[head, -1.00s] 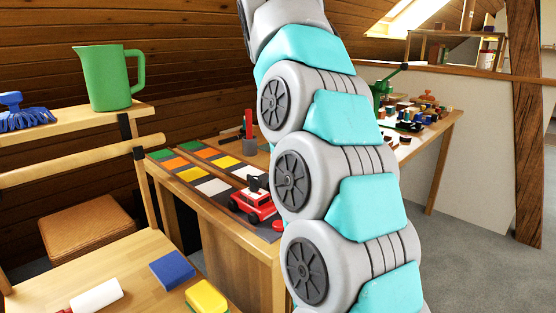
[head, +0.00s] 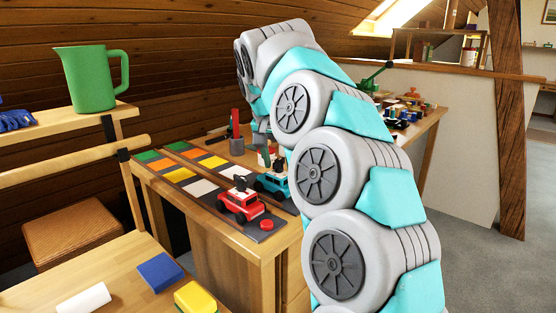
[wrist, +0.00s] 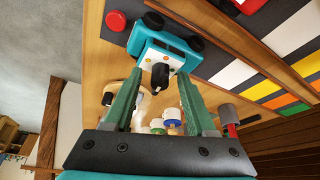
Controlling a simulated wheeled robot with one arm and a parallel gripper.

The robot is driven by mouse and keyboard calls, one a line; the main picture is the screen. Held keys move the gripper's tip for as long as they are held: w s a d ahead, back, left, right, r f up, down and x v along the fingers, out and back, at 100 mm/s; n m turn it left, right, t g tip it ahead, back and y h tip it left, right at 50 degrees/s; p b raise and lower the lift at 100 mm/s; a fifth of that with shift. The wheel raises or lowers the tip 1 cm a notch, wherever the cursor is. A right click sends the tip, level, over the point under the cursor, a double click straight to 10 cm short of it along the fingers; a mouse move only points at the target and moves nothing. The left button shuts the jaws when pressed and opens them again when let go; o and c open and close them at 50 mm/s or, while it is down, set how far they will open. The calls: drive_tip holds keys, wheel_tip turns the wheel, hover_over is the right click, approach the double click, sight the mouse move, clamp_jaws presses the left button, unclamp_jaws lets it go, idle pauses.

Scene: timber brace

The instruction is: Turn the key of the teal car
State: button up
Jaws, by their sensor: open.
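The teal car (head: 271,184) stands on the dark board with coloured squares, just behind the red car. In the wrist view the teal car (wrist: 165,45) is at the top, with its black key (wrist: 160,76) sticking out of the near face. My gripper (wrist: 160,90) is open, its two green fingers pointing at the car. The key appears between the fingertips, with a gap on both sides; I cannot tell how deep it sits between them. In the head view my arm hides most of the gripper.
The red car (head: 240,204) is close in front of the teal car, near a red button (head: 266,225). A grey cylinder with a red handle (head: 236,140) stands behind. A green jug (head: 90,78) is on the left shelf. Blue and yellow blocks lie on the near table.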

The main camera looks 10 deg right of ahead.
clamp_jaws()
idle(0.4)
